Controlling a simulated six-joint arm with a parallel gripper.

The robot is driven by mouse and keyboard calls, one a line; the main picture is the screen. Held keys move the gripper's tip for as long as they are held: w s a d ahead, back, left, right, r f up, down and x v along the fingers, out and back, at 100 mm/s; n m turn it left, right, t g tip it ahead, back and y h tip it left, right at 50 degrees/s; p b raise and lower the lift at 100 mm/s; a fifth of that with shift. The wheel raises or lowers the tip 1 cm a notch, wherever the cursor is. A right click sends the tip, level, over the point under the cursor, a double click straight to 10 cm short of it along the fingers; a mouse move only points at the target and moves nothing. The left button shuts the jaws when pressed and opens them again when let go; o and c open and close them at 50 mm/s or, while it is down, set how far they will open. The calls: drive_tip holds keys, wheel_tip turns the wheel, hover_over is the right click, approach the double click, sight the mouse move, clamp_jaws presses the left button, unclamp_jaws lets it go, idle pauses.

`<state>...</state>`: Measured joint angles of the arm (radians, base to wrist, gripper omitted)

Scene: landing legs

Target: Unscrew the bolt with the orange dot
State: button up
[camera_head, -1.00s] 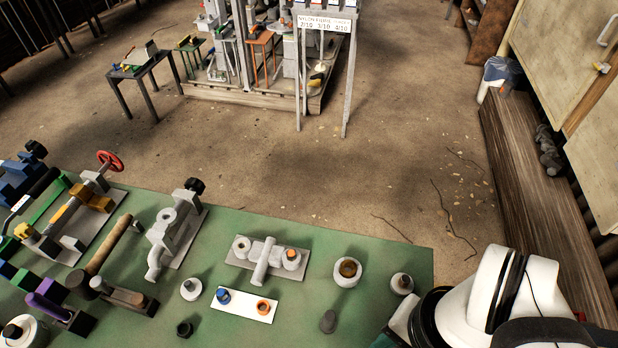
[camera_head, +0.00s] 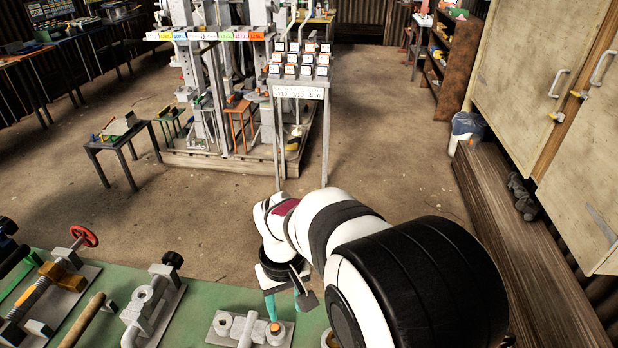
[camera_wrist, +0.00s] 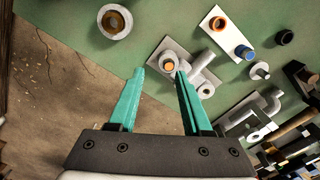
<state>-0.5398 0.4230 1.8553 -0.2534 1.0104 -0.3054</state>
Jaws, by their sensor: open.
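The bolt with the orange dot (camera_head: 275,328) sits upright in one end of a grey fixture plate (camera_head: 222,329) with a pipe-like bar across it. In the wrist view the orange-topped bolt (camera_wrist: 169,64) shows just past my fingertips, nearer the right one. My gripper (camera_head: 286,300) is open and empty, its teal fingers pointing down at the bench. In the wrist view my gripper (camera_wrist: 159,74) has its fingers spread apart. The bolt appears just beyond the gap between them; I cannot tell whether a finger touches it.
A white plate (camera_wrist: 228,33) with a blue and an orange ring lies near the fixture. A round cup (camera_wrist: 114,21) stands left of the fixture in the wrist view. A grey vise-like fixture (camera_head: 150,305) and a red-wheeled one (camera_head: 66,265) stand left on the green bench (camera_head: 197,298).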

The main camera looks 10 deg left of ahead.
sight(275, 327)
drive_tip(key=shift+n, duration=0.8)
drive_tip(key=a+f, duration=0.3)
drive_tip(key=shift+w+a, duration=0.1)
drive_tip(key=shift+w, duration=0.3)
wheel_tip(275, 327, down, 4)
drive_tip(key=shift+f, duration=0.1)
drive_tip(key=m, duration=0.2)
drive_tip(key=shift+m, duration=0.3)
drive_tip(key=m, duration=0.5)
drive_tip(key=shift+m, duration=0.4)
drive_tip(key=m, duration=2.3)
drive_tip(key=shift+m, duration=0.4)
drive_tip(key=shift+f+m, duration=0.3)
drive_tip(key=shift+m, duration=0.3)
drive_tip(key=shift+f, duration=1)
clamp_jaws()
